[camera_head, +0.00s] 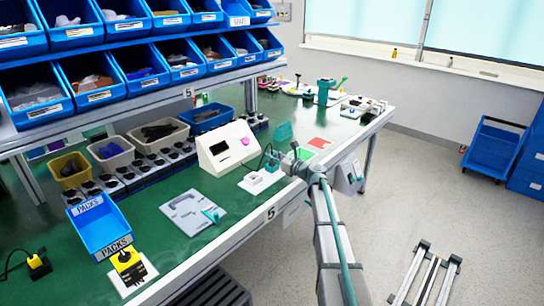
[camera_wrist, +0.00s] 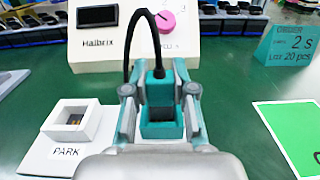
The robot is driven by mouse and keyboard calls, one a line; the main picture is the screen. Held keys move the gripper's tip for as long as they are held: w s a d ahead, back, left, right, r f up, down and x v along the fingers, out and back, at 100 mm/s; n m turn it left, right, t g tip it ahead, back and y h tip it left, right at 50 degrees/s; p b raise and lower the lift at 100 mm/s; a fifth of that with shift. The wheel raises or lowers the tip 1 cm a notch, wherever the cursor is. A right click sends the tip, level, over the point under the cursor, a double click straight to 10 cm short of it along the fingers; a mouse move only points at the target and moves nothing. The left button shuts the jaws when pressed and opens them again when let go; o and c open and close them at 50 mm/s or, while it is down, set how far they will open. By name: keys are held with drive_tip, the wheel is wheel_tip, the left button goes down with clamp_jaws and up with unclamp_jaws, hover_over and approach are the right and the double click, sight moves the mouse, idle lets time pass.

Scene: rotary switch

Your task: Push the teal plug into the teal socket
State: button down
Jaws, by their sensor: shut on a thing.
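The teal plug (camera_wrist: 158,90), with a black cable rising from its top, is between the two fingers of my gripper (camera_wrist: 160,100) in the wrist view. My gripper is shut on it. The teal socket (camera_wrist: 160,131) is a square-rimmed block directly below the plug, in line with it. The plug's lower end meets the socket opening in this view; I cannot tell how deep it sits. In the head view my gripper (camera_head: 296,156) is at the table's right edge beside the white base plate (camera_head: 262,182); the plug is too small to make out there.
A white PARK block (camera_wrist: 76,122) stands left of the socket. Behind is the Halbrix box (camera_wrist: 110,45) with a pink knob (camera_wrist: 166,21). A grey tray board (camera_head: 193,211) is on the table.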

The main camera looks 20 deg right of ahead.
drive_tip(key=shift+f+b, duration=0.4)
drive_tip(key=shift+f, duration=0.45)
drive_tip(key=c, duration=0.9)
unclamp_jaws()
drive_tip(key=v, duration=1.1)
drive_tip(key=shift+s+d, duration=0.3)
drive_tip(key=shift+s, duration=0.1)
